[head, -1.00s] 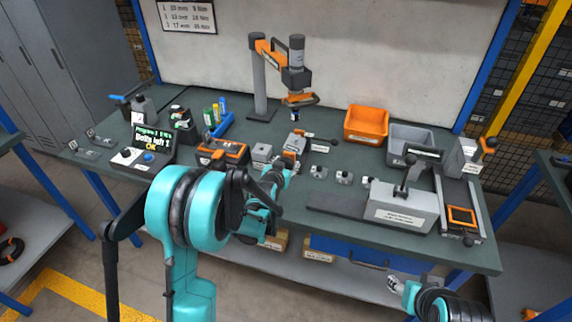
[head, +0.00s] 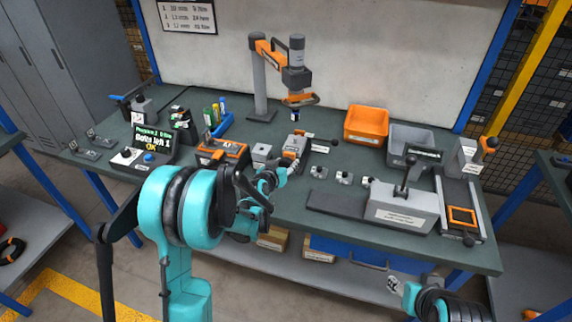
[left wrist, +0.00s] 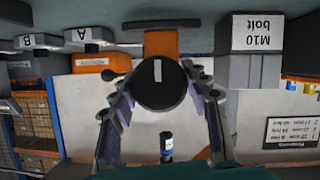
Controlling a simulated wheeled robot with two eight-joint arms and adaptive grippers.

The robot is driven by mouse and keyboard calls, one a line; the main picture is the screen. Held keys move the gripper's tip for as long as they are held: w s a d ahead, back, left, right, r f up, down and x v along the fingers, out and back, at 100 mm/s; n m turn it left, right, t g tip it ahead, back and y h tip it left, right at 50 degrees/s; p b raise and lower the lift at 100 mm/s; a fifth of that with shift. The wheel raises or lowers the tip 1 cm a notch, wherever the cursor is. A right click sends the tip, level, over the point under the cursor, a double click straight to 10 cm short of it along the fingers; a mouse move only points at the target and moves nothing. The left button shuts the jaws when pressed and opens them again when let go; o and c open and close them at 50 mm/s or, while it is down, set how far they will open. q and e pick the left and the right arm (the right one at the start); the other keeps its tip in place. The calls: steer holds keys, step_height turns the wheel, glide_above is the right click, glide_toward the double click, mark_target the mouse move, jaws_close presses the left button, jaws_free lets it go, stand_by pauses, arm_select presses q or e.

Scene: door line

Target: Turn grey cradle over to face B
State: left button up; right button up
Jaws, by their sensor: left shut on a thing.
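The grey cradle (head: 299,137) stands in the middle of the bench, partly hidden by my left gripper (head: 290,161). In the left wrist view, which looks upside down, a round black knob (left wrist: 161,84) with a white stripe sits in front of an orange part (left wrist: 161,43). My left gripper (left wrist: 162,98) has a finger on each side of this knob and is shut on it. No face letter shows on the cradle. My right gripper (head: 395,286) is low in front of the bench, away from the cradle; its fingers are too small to read.
A grey M10 bolt block (head: 262,153) stands close left of the cradle. Small labelled stands (head: 343,178) are to its right. A column with an orange arm (head: 270,52) hangs a tool behind. Orange (head: 366,125) and grey bins (head: 408,142) stand back right.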

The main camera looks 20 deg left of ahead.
arm_select(q)
steer(key=o, duration=1.2)
steer(key=shift+c, duration=0.2)
steer(key=v, duration=1.2)
steer(key=shift+r, duration=0.1)
steer(key=s+d+g, duration=0.2)
steer(key=s+g, duration=0.1)
steer(key=s, duration=1)
steer(key=s+d+m+g+y, duration=0.1)
steer(key=s+d+g, duration=0.1)
steer(key=s, duration=1)
steer(key=shift+s+r+g, duration=0.3)
steer(key=shift+s+g, duration=0.1)
steer(key=shift+g, duration=0.4)
